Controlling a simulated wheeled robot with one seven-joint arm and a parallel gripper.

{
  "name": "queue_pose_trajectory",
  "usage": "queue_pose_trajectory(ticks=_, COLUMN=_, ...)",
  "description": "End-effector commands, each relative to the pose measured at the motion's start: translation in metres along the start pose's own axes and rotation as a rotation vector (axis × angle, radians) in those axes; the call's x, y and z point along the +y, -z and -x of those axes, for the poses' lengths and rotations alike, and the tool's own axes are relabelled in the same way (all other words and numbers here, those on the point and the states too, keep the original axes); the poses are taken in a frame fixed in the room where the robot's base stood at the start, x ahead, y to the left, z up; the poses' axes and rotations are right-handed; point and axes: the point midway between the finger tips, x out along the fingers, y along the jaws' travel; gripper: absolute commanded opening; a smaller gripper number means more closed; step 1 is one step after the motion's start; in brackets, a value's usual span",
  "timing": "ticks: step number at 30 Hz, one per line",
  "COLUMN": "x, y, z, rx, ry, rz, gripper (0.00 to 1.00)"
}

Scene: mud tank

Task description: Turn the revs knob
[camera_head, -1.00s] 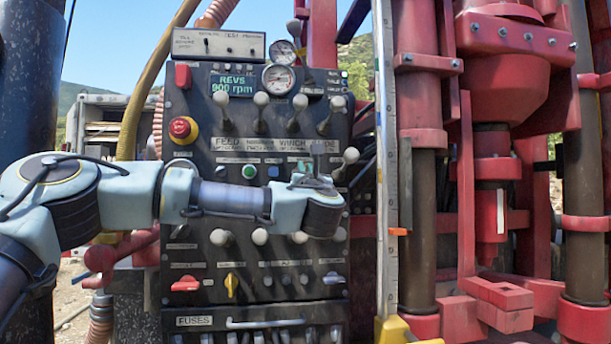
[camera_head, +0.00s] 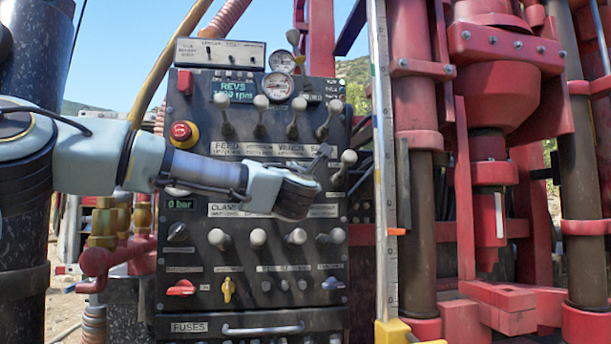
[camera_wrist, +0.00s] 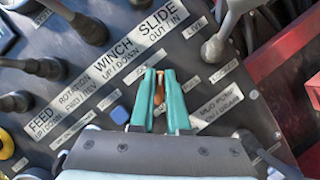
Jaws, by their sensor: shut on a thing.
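The dark control panel (camera_head: 190,240) fills the middle of the head view. The green REVS display (camera_head: 235,92) is near its top; its number is hard to read, ending in rpm. My gripper (camera_head: 322,157) reaches in from the left to the panel's right side, below the upper row of levers. In the wrist view my teal fingers (camera_wrist: 159,95) are closed around a small orange-brown knob (camera_wrist: 158,92), the revs knob. The fingers hide most of it, and its label is not legible. In the head view the gripper hides the knob.
Black levers with pale balls (camera_head: 261,103) stand above my gripper, and one (camera_head: 348,157) is close to its right. A lower row of levers (camera_head: 258,238) sits under my wrist. A red emergency button (camera_head: 181,131) is at the left; a tall ruler-like post (camera_head: 384,200) stands right.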

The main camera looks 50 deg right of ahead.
Motion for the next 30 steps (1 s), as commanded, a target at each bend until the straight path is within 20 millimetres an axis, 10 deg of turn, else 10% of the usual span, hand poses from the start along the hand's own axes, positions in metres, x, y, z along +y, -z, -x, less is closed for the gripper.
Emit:
queue_pose_trajectory(ticks=14, x=-0.0002, y=-0.0005, z=0.0001, rx=-0.001, ry=0.006, rz=-0.013, gripper=0.00)
queue_pose_trajectory(ticks=15, x=-0.0001, y=-0.0005, z=0.0001, rx=-0.001, ry=0.006, rz=-0.013, gripper=0.16)
queue_pose_trajectory(ticks=22, x=-0.0001, y=-0.0004, z=0.0000, rx=0.000, ry=0.006, rz=-0.013, gripper=0.42)
queue_pose_trajectory(ticks=30, x=-0.0002, y=-0.0001, z=0.0008, rx=0.000, ry=0.005, rz=-0.013, gripper=0.44)
